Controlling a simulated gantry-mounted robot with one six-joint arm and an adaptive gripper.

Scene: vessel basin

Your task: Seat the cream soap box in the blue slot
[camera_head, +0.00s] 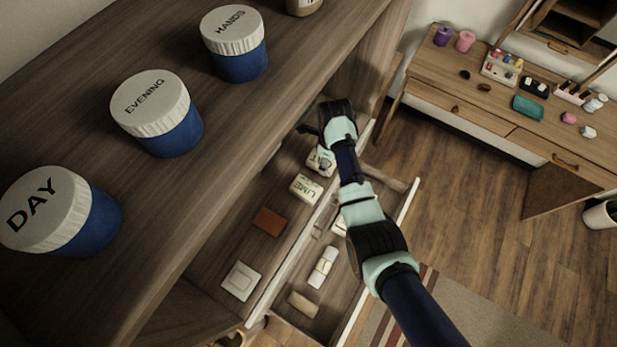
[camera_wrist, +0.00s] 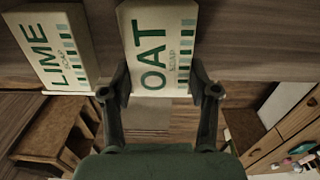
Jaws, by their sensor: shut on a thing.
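My gripper (camera_wrist: 160,91) is shut on a cream soap box marked OAT (camera_wrist: 158,45), with one finger on each side of its lower part. The box has green lettering and a striped side. I cannot make out a blue slot.
A reddish-brown block (camera_head: 269,222) and a pale square item (camera_head: 241,281) lie on the lower shelf. An open drawer holds rolled items (camera_head: 323,267). Blue jars with white lids (camera_head: 157,112) line the upper shelf. A dresser (camera_head: 500,100) with small items stands at right.

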